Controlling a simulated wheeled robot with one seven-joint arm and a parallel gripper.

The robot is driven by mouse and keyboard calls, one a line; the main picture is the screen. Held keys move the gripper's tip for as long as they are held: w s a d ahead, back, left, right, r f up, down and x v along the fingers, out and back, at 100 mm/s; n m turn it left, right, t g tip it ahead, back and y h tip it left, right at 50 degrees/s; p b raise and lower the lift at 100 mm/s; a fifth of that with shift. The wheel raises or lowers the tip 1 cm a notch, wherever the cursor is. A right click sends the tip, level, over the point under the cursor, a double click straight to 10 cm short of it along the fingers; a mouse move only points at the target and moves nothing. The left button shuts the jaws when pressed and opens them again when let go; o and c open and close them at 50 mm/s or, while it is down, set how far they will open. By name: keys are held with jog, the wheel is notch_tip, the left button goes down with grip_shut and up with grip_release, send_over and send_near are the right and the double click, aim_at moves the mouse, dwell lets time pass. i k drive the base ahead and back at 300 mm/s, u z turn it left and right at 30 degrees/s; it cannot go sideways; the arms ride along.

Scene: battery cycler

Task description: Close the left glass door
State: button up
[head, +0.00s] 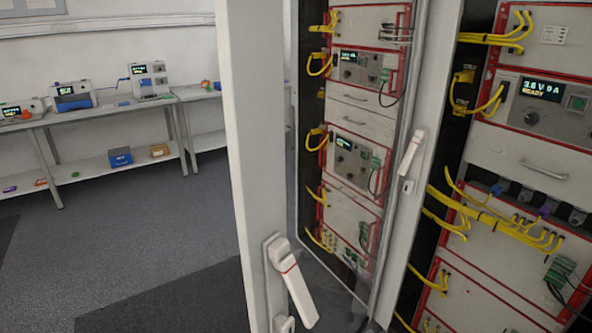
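A white door frame upright (250,150) stands close in front of me, left of the middle of the head view. It carries a white lever handle with a red stripe (297,290), which hangs tilted. This appears to be the left glass door, swung open; its glass pane is hard to make out. A second white upright (420,120) with a similar red-striped handle (411,153) stands further right. I cannot tell which door this upright belongs to. My gripper is not in view.
Cabinet racks with white modules (362,108) and yellow cables (500,228) fill the right side. A grey bench (110,113) with several small devices runs along the back wall at left. The dark carpet (140,240) in front of it is clear.

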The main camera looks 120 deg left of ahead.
aim_at(250, 32)
jog(key=u, duration=3.6)
jog(key=i, duration=0.45)
jog(key=k, duration=0.45)
jog(key=u, duration=0.8)
jog(key=i, duration=0.15)
jog(key=u, duration=1.1)
